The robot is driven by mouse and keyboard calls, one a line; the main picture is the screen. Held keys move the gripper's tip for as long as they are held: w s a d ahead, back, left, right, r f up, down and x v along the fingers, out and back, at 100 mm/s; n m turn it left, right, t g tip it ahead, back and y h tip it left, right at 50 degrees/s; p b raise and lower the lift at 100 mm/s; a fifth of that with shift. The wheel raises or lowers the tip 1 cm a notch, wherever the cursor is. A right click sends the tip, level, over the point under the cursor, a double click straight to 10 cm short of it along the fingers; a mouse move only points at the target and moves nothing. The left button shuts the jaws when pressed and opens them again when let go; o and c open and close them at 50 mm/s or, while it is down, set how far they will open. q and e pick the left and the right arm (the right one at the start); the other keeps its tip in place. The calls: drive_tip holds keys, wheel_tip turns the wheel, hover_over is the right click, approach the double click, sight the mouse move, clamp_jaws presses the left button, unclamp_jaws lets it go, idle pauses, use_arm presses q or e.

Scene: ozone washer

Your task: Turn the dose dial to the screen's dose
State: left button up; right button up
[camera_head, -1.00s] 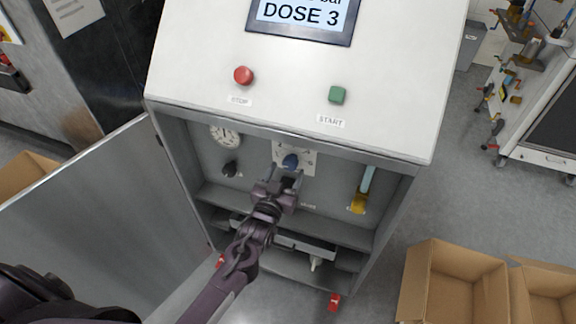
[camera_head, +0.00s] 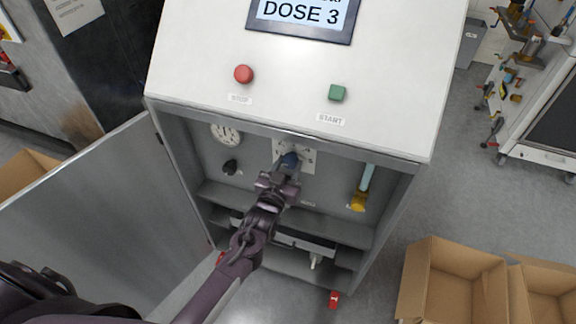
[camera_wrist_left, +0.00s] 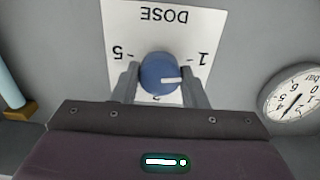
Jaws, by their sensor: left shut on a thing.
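The blue dose dial (camera_wrist_left: 158,74) sits on a white plate (camera_wrist_left: 150,25) with upside-down lettering "DOSE" in the left wrist view. Its white pointer line points right, a little below the mark at 1. The 5 is at the left; the number below the dial is partly hidden. My left gripper (camera_wrist_left: 160,82) is shut on the dial, one finger on each side. In the head view the dial (camera_head: 289,160) is partly hidden by my left gripper (camera_head: 283,172). The screen (camera_head: 302,13) reads DOSE 3. My right gripper is not in view.
The cabinet door (camera_head: 90,215) stands open at the left. Inside are a gauge (camera_head: 226,134), a black knob (camera_head: 231,167) and a yellow-handled blue pipe (camera_head: 361,192). Red stop (camera_head: 243,74) and green start (camera_head: 338,93) buttons sit above. Cardboard boxes (camera_head: 455,285) stand at lower right.

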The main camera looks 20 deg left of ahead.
use_arm(q)
drive_tip(key=m+p, duration=0.1)
drive_tip(key=m, duration=0.3)
drive_tip(key=shift+m, duration=0.4)
drive_tip(key=m+p, duration=0.1)
drive_tip(key=m, duration=0.4)
drive_tip(key=m+p, duration=0.1)
drive_tip(key=m, duration=0.4)
drive_tip(key=shift+m, duration=0.4)
drive_tip(key=shift+m+p, duration=0.6)
drive_tip(key=shift+m, duration=1.4)
drive_tip(key=o, duration=1)
drive_tip(key=shift+c, duration=0.2)
drive_tip(key=shift+s, duration=0.15)
